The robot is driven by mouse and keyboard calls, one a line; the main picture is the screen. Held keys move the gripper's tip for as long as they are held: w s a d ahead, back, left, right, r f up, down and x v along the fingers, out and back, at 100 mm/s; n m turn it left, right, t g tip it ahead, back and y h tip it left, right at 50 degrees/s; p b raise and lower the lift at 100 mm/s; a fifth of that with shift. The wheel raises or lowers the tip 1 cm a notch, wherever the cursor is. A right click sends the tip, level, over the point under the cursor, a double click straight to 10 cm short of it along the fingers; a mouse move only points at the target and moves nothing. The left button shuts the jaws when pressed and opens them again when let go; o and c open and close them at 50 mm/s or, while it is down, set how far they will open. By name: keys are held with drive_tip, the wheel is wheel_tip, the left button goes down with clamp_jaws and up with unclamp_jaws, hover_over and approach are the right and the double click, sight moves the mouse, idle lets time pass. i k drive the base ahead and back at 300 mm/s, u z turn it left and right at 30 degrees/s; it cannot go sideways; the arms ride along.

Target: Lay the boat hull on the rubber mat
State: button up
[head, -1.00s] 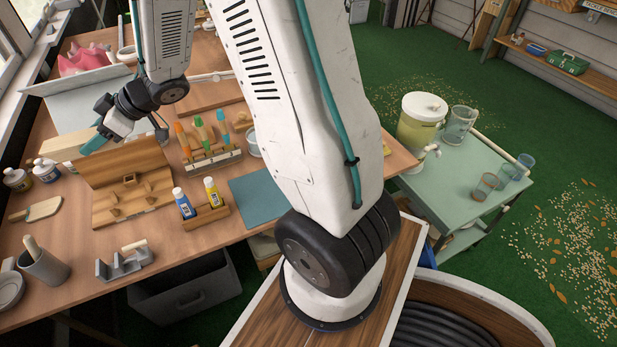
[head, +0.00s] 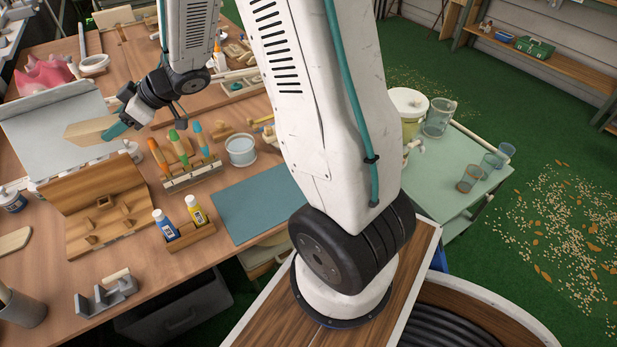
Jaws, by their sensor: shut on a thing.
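The boat hull (head: 88,132) is a pale wooden piece with a pointed left end. My gripper (head: 115,130) is shut on its right end, and the hull appears held above the workbench, in front of a grey sheet. The rubber mat seems to be the flat teal rectangle (head: 252,207) on the bench near its front edge, to the right of and nearer than the gripper. Its visible surface is bare, and my arm covers its right side.
A wooden stand (head: 100,205) is below the hull in the picture. A green side table (head: 440,185) stands right.

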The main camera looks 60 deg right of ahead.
sight(291, 186)
drive_tip(key=z, duration=0.85)
drive_tip(key=k, duration=1.25)
drive_tip(key=z, duration=0.05)
drive_tip(key=i, duration=0.3)
drive_tip(key=u, duration=0.1)
